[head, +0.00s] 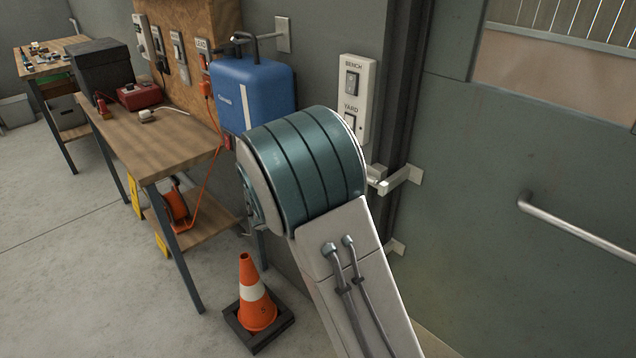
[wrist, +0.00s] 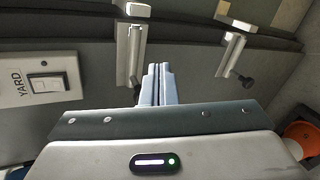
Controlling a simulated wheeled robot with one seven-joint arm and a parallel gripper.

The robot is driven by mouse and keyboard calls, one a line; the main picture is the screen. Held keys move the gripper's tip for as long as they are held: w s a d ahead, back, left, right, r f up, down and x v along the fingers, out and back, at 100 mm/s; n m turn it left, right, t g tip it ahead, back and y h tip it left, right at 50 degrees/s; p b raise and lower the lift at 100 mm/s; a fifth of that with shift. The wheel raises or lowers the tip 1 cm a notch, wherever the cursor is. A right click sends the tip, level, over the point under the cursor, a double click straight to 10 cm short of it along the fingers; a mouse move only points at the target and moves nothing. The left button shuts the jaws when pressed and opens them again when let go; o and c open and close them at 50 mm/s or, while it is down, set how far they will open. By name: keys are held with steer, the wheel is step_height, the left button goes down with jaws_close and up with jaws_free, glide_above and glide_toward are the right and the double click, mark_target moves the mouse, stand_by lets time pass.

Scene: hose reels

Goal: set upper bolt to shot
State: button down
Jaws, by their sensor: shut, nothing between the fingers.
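The upper bolt (wrist: 131,52) is a pale metal bar on the grey surface, left of centre in the wrist view. A white block (wrist: 132,9) lies at its far end; whether the bar enters it I cannot tell. In the head view a pale bracket (head: 404,178) of the upper bolt shows at the door edge, partly hidden by my arm. My gripper (wrist: 158,72) is shut and empty, its fingertips just right of the upper bolt in the wrist view. Its near end is partly hidden by the fingers; contact is unclear. My arm hides the gripper in the head view.
The lower bolt (wrist: 231,58), with a dark knob, lies farther right in the wrist view. A switch panel (head: 355,98) is above the bolts. A door handle rail (head: 575,226) is at right. An orange cone (head: 254,295) and a workbench (head: 160,150) stand left.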

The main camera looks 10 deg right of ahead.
steer(key=w+a+f+n+t, duration=0.3)
steer(key=w+a+n+t, duration=0.2)
steer(key=w+a, duration=0.2)
steer(key=shift+w+a+f+n+t+y, duration=0.2)
steer(key=shift+w+a+n+t+y, duration=0.15)
steer(key=shift+a, duration=0.9)
steer(key=w+d+p, duration=0.3)
steer(key=w+d, duration=0.1)
steer(key=d, duration=0.4)
steer(key=shift+w+r, duration=0.2)
steer(key=shift+w, duration=0.15)
steer(key=shift+d, duration=0.1)
